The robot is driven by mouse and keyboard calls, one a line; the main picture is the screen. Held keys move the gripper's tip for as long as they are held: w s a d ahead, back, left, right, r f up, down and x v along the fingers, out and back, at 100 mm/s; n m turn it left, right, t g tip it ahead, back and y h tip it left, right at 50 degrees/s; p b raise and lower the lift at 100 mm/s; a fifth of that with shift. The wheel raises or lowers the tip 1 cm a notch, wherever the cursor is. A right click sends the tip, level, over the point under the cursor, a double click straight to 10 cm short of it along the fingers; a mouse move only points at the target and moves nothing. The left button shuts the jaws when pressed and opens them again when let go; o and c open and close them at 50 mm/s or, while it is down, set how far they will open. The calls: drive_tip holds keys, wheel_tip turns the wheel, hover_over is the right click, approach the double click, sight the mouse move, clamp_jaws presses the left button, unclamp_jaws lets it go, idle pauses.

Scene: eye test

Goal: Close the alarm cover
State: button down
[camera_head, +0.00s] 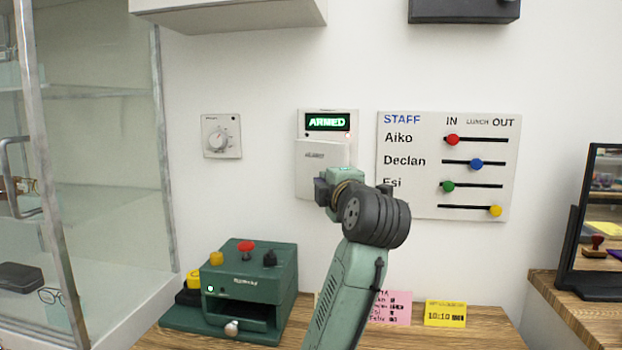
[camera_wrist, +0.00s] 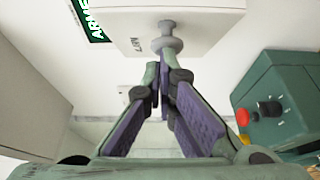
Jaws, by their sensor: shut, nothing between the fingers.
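The alarm panel (camera_head: 350,117) is a pale box on the wall with a green lit display reading "ARMED" (camera_head: 327,122). Its white cover (camera_head: 318,160) lies over the lower part, below the display. I cannot tell whether the cover sits fully flush. In the wrist view the cover (camera_wrist: 205,28) carries a small label and a round grey knob (camera_wrist: 166,40). My gripper (camera_wrist: 163,68) is shut and empty, its fingertips at or just short of the knob; contact is unclear. In the head view my gripper (camera_head: 328,190) is at the cover's lower right, mostly hidden by my wrist.
A staff board (camera_head: 430,205) with coloured sliders hangs close on the right. A dial (camera_head: 221,136) is on the wall to the left. A green machine (camera_head: 255,285) and paper notes (camera_head: 445,313) are on the wooden counter below. A glass cabinet (camera_head: 100,150) stands left.

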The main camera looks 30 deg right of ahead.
drive_tip(key=w+d+n+y+p, duration=0.2)
drive_tip(key=d+n+y, duration=0.2)
drive_tip(key=d+y, duration=0.3)
drive_tip(key=shift+d+n, duration=0.4)
drive_tip(key=shift+d, duration=0.25)
drive_tip(key=shift+d+r, duration=0.1)
